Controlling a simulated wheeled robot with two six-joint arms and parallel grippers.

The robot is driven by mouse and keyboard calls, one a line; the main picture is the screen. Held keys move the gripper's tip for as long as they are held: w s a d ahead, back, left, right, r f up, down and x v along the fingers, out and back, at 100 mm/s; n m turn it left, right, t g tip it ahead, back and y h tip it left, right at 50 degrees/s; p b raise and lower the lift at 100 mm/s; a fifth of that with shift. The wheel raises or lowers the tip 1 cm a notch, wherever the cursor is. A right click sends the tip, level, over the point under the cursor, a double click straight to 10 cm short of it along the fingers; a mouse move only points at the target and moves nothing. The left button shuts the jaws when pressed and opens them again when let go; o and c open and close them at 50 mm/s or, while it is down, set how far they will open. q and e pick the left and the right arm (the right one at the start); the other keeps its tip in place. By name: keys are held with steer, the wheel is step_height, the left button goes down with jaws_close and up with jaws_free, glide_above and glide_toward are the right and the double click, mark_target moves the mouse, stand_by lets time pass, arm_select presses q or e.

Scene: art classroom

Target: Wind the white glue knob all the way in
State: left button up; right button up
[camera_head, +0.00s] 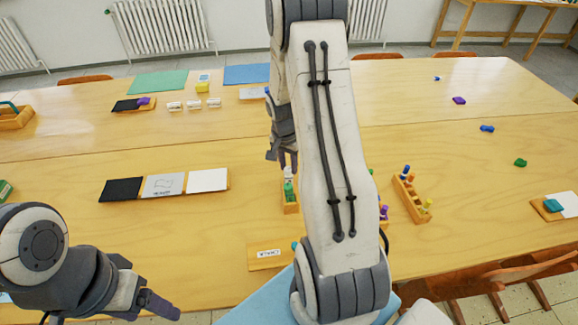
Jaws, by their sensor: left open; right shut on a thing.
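The white glue knob (289,172) is a small pale piece on top of a green item (289,191) in a narrow wooden rack (291,209) near the middle of the table. My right gripper (283,159) points down and is shut on the white glue knob. My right arm hides part of the rack area and the table behind it. My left gripper (148,299) is open and empty at the table's front left, well away from the glue.
A wooden rack (409,198) with several small coloured items stands right of my arm. A wooden block with a label (265,260) lies in front. A board with black, grey and white panels (180,188) lies left.

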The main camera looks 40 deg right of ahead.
steer(key=shift+n+p, duration=1.25)
steer(key=shift+n, duration=0.45)
steer(key=shift+n+p, duration=1.2)
steer(key=shift+t, duration=0.3)
steer(key=o, duration=1.4)
steer(key=shift+o, duration=0.2)
